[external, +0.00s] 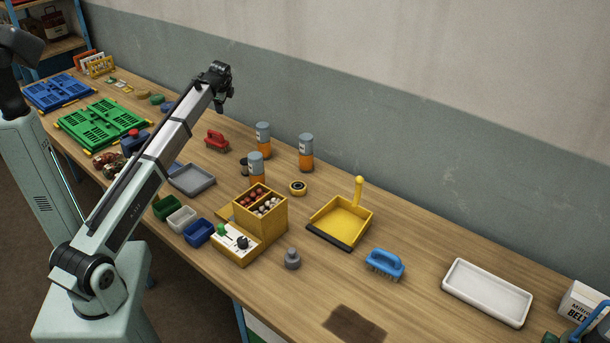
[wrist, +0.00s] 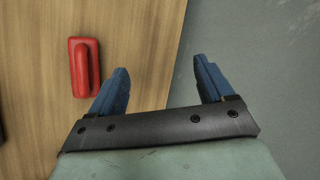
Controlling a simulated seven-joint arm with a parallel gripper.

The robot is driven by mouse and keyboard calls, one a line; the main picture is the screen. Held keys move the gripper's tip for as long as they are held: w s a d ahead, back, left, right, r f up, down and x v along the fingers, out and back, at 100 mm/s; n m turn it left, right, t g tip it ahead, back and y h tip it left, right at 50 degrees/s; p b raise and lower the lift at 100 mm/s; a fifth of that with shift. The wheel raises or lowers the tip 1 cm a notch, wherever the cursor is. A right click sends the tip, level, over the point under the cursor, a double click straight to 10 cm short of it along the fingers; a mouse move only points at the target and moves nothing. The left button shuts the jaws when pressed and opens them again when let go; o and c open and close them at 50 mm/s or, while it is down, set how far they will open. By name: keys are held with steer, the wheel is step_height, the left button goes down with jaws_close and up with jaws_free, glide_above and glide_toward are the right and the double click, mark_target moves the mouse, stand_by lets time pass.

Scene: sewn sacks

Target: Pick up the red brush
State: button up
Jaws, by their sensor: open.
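The red brush (external: 216,141) lies on the wooden table near the wall, below and a little left of my gripper in the external view. In the wrist view the red brush (wrist: 85,67) shows from above with its raised handle, left of the fingers. My gripper (external: 222,80) is raised well above the table. In the wrist view my gripper (wrist: 164,78) has its two blue fingers spread apart with nothing between them. It points down near the table's edge by the wall, apart from the brush.
Orange-and-grey canisters (external: 263,139) stand right of the brush. A grey tray (external: 191,179) lies in front of it. A green crate (external: 100,124) lies left. The grey wall (wrist: 255,50) is close.

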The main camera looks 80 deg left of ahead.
steer(key=s+h, duration=0.2)
steer(key=s, duration=0.5)
steer(key=m+h, duration=0.4)
glide_above(217, 140)
steer(key=shift+a+f+t, duration=0.2)
steer(key=shift+a+t, duration=0.1)
steer(key=shift+t, duration=0.1)
steer(key=shift+d+f, duration=0.15)
steer(key=shift+d, duration=0.05)
step_height(217, 140, down, 13)
steer(key=shift+s+f, duration=0.1)
steer(key=shift+f, duration=0.1)
steer(key=shift+c, duration=0.2)
steer(key=c, duration=1.1)
